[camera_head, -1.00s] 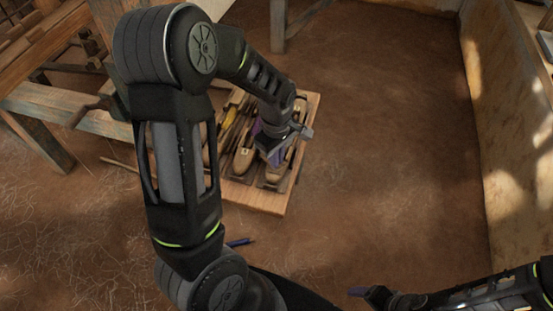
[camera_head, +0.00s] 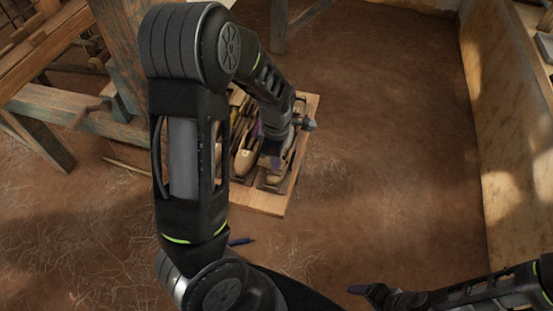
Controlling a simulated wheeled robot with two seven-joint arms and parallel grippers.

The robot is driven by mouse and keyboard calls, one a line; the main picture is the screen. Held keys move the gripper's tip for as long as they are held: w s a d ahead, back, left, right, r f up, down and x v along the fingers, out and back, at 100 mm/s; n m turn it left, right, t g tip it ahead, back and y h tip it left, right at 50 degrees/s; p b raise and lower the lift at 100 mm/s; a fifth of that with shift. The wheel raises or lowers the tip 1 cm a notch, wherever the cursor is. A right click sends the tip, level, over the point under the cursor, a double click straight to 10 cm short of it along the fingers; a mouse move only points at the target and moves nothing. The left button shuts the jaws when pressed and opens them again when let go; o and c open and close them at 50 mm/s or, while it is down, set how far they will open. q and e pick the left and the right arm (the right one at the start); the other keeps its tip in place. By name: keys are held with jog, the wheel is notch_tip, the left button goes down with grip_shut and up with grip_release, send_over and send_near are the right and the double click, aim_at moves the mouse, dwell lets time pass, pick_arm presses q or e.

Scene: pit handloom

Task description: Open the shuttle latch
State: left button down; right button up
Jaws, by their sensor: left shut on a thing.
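Several wooden shuttles lie side by side on a light wooden board (camera_head: 262,204). One shuttle (camera_head: 243,161) shows just left of my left gripper, and another shuttle (camera_head: 271,181) shows just below its fingertips. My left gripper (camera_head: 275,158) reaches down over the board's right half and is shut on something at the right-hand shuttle. The latch is too small and too covered by the gripper to make out. My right gripper (camera_head: 362,290) is low in the picture, well away from the board, and its jaw gap cannot be seen.
A wooden loom frame (camera_head: 75,118) stands at the left, close to the board. A blue pen-like object (camera_head: 241,242) lies on the earthen floor near my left arm. A wall (camera_head: 505,150) runs along the right. The floor (camera_head: 390,150) between board and wall is clear.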

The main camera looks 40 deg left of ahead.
pick_arm(q)
jog(key=c, duration=1.8)
grip_release()
notch_tip(320, 180, up, 8)
jog(key=shift+f, duration=0.1)
